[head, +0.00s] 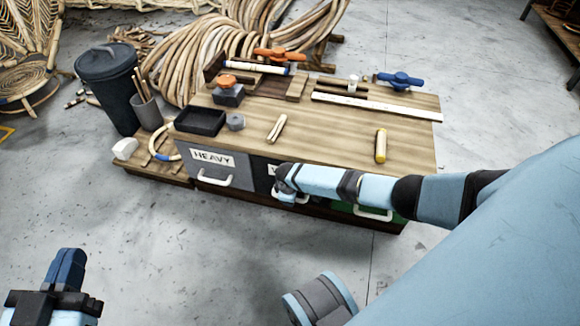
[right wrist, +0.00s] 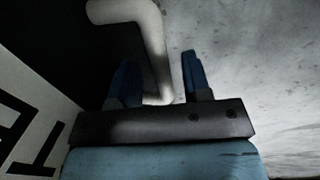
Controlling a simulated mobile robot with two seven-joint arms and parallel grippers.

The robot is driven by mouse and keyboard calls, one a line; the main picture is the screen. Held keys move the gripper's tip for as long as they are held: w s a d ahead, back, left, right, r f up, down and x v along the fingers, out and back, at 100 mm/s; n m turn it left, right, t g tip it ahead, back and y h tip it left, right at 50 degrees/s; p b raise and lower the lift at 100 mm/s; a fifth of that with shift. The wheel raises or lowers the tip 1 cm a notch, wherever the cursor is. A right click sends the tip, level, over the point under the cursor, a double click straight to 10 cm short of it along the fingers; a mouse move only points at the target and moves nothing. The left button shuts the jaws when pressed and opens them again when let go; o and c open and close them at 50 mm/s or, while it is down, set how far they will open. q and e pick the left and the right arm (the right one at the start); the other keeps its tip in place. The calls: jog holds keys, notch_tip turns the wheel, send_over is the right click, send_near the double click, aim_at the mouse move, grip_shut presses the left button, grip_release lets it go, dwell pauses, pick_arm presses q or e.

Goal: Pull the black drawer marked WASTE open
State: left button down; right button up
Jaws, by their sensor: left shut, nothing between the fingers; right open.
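The black drawer (head: 261,172) is the middle one in the bench front and looks closed. My right arm hides most of it; only the start of its white label shows. In the right wrist view, the label (right wrist: 28,125) ends in "TE" beside the dark drawer front (right wrist: 45,40). The drawer's pale bent handle (right wrist: 152,45) runs down between the two blue fingers of my right gripper (right wrist: 160,78). The fingers are open around it, apart from each other. My left gripper (head: 67,265) is shut and empty at the bottom left, away from the bench.
The grey HEAVY drawer (head: 222,178) is to the left and a green drawer (head: 345,207) to the right, each with a white handle. The wooden bench top (head: 330,140) carries clamps, a black tray (head: 200,121) and loose pieces. The floor in front (head: 190,240) is clear.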

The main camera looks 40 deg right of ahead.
jog(key=shift+f, duration=0.1)
